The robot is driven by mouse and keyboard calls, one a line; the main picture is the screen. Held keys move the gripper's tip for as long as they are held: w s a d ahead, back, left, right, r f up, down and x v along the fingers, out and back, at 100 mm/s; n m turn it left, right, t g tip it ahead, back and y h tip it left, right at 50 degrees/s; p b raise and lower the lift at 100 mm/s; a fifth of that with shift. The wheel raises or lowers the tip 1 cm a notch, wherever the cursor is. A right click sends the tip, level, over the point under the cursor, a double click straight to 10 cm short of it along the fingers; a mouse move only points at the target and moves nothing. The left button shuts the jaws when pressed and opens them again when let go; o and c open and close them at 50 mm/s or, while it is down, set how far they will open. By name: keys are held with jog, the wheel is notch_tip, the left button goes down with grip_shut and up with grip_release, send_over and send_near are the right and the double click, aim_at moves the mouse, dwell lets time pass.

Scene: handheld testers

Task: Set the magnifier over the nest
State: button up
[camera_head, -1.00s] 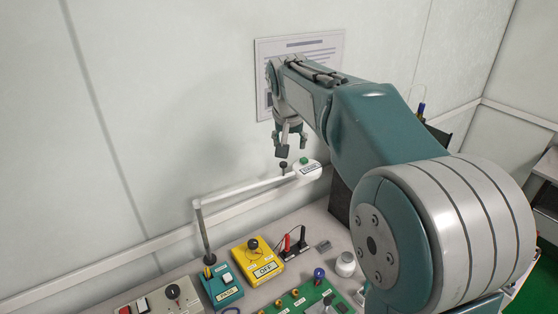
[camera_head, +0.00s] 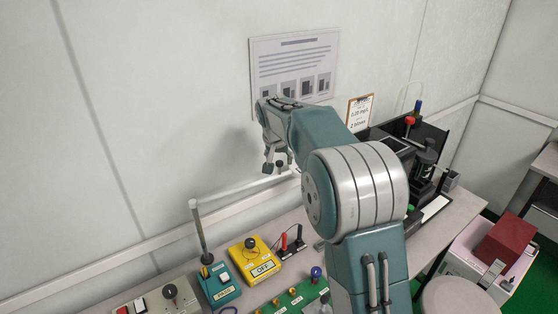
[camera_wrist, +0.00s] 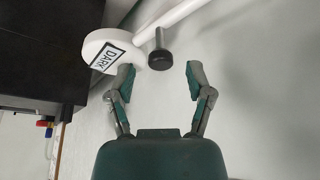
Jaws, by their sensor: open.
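A black knob (camera_wrist: 160,57) sticks out from the white arm beside the head. My gripper (camera_wrist: 160,76) is open, its fingertips either side of the knob and apart from it. In the head view my gripper (camera_head: 276,167) is beside the magnifier's head end. I cannot make out which thing is the nest.
A teal box (camera_head: 219,287), a yellow OFF box (camera_head: 255,262) and a green board (camera_head: 292,304) with brass posts sit on the bench. Red and black probes (camera_head: 291,243) stand behind. Dark equipment (camera_head: 428,140) is at right. The wall is close behind the gripper.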

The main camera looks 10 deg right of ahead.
jog(key=shift+w+f, duration=0.2)
jog(key=shift+f, duration=0.25)
grip_shut()
jog(key=shift+s, duration=0.1)
